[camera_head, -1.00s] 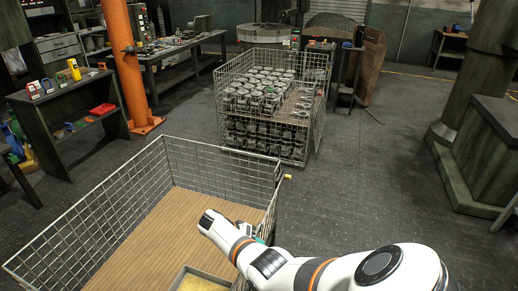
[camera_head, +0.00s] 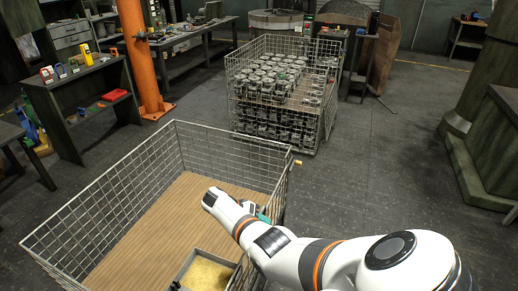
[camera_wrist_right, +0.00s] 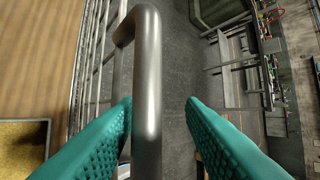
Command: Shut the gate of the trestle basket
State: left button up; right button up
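The near wire-mesh basket (camera_head: 98,182) has a wooden floor. Its right-hand mesh panel (camera_head: 280,198) stands upright, partly behind my right arm; I cannot tell for sure that this is the gate. A small yellow piece (camera_head: 298,164) sits outside the far right corner. My right gripper shows in the head view only as a bit of teal (camera_head: 263,214) by that panel. In the right wrist view its green fingers (camera_wrist_right: 160,125) are apart. A bent grey metal bar (camera_wrist_right: 148,90) runs between them, nearer the left finger; contact is unclear. My left gripper is out of view.
A tray with yellow contents (camera_head: 208,275) stands on the basket floor. A second basket (camera_head: 275,110) full of castings stands behind. An orange post (camera_head: 140,60) and shelf (camera_head: 85,100) are at left. The floor (camera_head: 390,165) to the right is clear.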

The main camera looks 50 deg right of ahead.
jog(key=shift+f, duration=0.15)
jog(key=shift+w+a, duration=0.15)
jog(key=b+v, duration=0.2)
jog(key=v, duration=1)
jog(key=shift+s, duration=0.25)
